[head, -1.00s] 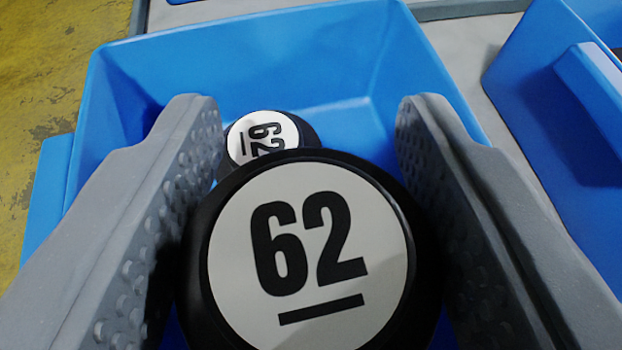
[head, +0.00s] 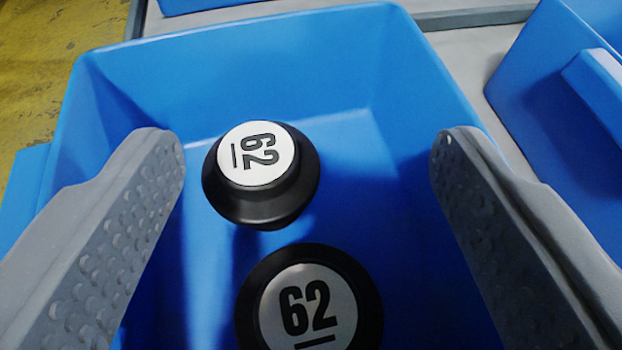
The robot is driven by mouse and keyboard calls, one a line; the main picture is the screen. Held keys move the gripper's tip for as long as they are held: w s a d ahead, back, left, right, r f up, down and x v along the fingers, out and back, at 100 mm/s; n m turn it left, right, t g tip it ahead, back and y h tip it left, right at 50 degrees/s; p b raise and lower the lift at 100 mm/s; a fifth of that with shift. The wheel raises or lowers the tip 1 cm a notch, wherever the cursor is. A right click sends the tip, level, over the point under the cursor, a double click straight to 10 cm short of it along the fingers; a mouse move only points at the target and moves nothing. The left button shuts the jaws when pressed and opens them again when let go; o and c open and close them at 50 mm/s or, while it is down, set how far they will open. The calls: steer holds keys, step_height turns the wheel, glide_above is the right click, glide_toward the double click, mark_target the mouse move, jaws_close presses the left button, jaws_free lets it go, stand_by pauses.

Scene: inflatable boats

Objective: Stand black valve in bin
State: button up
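Two black valves with white faces marked 62 stand in the blue bin (head: 300,50), faces up. The farther black valve (head: 262,172) is upright near the middle, with its flared rim and part of its lower body showing. The nearer black valve (head: 310,305) is at the bottom of the picture, its lower part hidden below its rim. My gripper (head: 308,155) is open and empty, its grey fingers wide apart on either side of the valves. Neither finger touches a valve.
Another blue bin (head: 560,130) stands to the right on a grey surface (head: 470,45). A blue edge of a further bin shows at the top. Yellow worn floor (head: 60,60) is at the upper left. The bin's right side has free room.

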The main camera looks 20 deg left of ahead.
steer(key=shift+r, duration=0.25)
steer(key=p+v, duration=0.1)
steer(key=v, duration=1.1)
steer(key=shift+r, duration=0.35)
steer(key=shift+r, duration=0.1)
